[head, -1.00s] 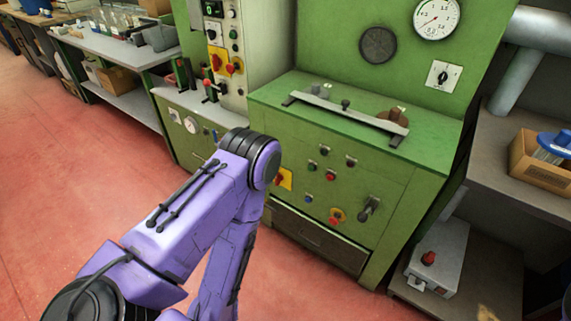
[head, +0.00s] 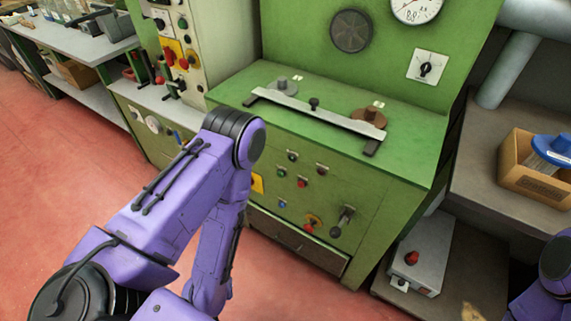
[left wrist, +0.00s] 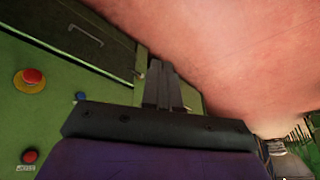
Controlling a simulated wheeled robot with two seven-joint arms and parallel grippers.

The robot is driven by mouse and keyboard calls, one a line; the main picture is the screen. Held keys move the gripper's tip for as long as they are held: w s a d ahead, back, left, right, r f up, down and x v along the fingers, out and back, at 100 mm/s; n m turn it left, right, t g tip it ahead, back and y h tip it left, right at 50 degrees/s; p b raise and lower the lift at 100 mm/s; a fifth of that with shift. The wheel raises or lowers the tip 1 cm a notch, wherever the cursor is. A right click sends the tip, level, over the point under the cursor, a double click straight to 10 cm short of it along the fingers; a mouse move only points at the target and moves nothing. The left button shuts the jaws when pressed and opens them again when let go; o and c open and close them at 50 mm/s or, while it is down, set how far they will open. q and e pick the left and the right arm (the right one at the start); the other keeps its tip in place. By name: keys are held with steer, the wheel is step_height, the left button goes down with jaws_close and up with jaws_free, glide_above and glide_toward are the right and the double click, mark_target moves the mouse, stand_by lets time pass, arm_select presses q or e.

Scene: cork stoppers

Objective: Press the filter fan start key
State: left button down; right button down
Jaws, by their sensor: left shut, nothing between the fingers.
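The green cabinet's front panel (head: 350,195) carries several small controls. A green button (head: 281,173), a red button (head: 302,182), black knobs and a blue button (head: 282,204) show there; I cannot read which is the filter fan start key. My left arm stands in front of the panel's left side and hides my left gripper in the head view. In the left wrist view my left gripper (left wrist: 162,88) is shut and empty, with red floor beyond it. A blue button (left wrist: 81,97) and a red button (left wrist: 30,156) lie to its left. My right gripper is out of view.
A red stop button on yellow (head: 312,223) and a lever (head: 343,220) stick out low on the panel. A metal bar (head: 318,117) lies on the cabinet top. A grey box with a red knob (head: 411,258) sits low at right. Open red floor lies left.

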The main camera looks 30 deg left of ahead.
mark_target(280, 175)
arm_select(q)
steer(key=w+f+n+t+y+b, duration=0.2)
steer(key=w+n+t+b, duration=0.65)
steer(key=w+b, duration=0.8)
steer(key=w+r+n+t+y+b, duration=0.4)
steer(key=w+r+n+y+b, duration=0.3)
steer(key=n, duration=1)
step_height(280, 175, up, 2)
steer(key=shift+w+a+y+b, duration=0.3)
steer(key=shift+w+a+b, duration=0.1)
steer(key=w, duration=0.8)
steer(key=shift+w+d+b, duration=0.4)
